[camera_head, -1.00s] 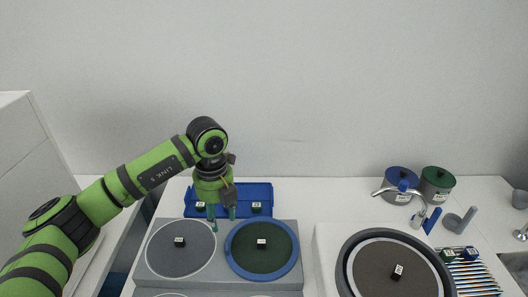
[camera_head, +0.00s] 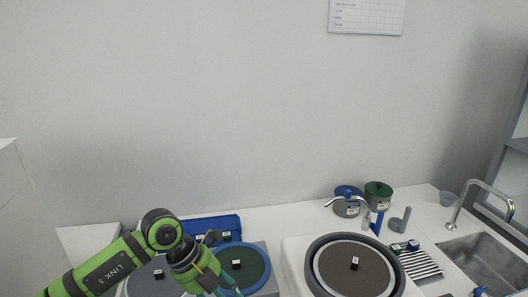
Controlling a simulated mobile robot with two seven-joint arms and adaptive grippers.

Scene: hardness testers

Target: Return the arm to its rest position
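My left arm is green and black and comes in from the lower left. Its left gripper (camera_head: 222,290) points down over the front of the left tester, near the blue-rimmed green disc (camera_head: 252,272). Its teal fingers look apart with nothing seen between them; their tips are at or past the bottom edge. My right arm and gripper are not in view.
A blue tray (camera_head: 212,222) lies behind the discs, partly hidden by my arm. Two lidded pots, blue (camera_head: 347,202) and green (camera_head: 377,198), stand at the back. A striped rack (camera_head: 422,266) with small cubes and a sink (camera_head: 487,262) with a tall tap (camera_head: 480,184) are at the right.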

